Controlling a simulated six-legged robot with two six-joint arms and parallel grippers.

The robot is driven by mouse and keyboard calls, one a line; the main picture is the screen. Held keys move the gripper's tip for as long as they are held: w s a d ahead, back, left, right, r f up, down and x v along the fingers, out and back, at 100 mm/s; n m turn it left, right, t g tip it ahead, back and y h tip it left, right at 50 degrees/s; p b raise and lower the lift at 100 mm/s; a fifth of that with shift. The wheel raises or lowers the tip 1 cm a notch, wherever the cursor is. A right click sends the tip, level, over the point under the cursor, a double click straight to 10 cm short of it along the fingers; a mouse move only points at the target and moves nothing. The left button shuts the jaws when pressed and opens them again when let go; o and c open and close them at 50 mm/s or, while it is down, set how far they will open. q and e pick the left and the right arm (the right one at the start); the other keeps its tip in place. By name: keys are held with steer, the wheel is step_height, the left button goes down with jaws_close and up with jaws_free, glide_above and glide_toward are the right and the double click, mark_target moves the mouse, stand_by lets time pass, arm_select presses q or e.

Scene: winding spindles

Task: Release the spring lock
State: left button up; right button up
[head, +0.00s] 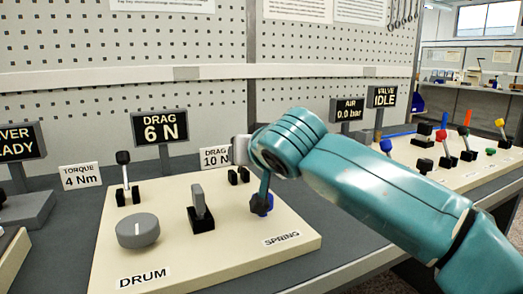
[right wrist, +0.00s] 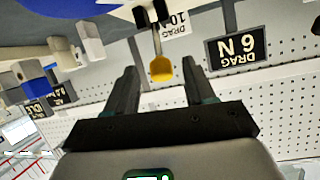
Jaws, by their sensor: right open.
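A panel (head: 120,215) carries a DRUM label and a SPRING label (head: 282,239). Near the SPRING label stands a small dark and blue fitting (head: 262,204), partly covered by my right arm. In the right wrist view a lever with a yellow tip (right wrist: 161,69) appears upside down. My right gripper (right wrist: 160,78) is open, with its two dark fingers on either side of the yellow tip in the picture. I see no contact, and the depth between them is unclear. In the head view my teal right wrist hides the fingers and yellow tip. My left gripper is out of view.
A grey knob (head: 138,231), a grey lever (head: 199,204) and a black-knobbed lever (head: 124,178) stand on the panel. Behind are DRAG 6 N (head: 160,128) and DRAG 10 N (head: 214,157) signs. A second panel (head: 474,171) with coloured levers lies right, beyond my arm.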

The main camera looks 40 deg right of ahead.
steer(key=p+v, duration=0.2)
steer(key=v, duration=1.2)
steer(key=shift+s, duration=0.3)
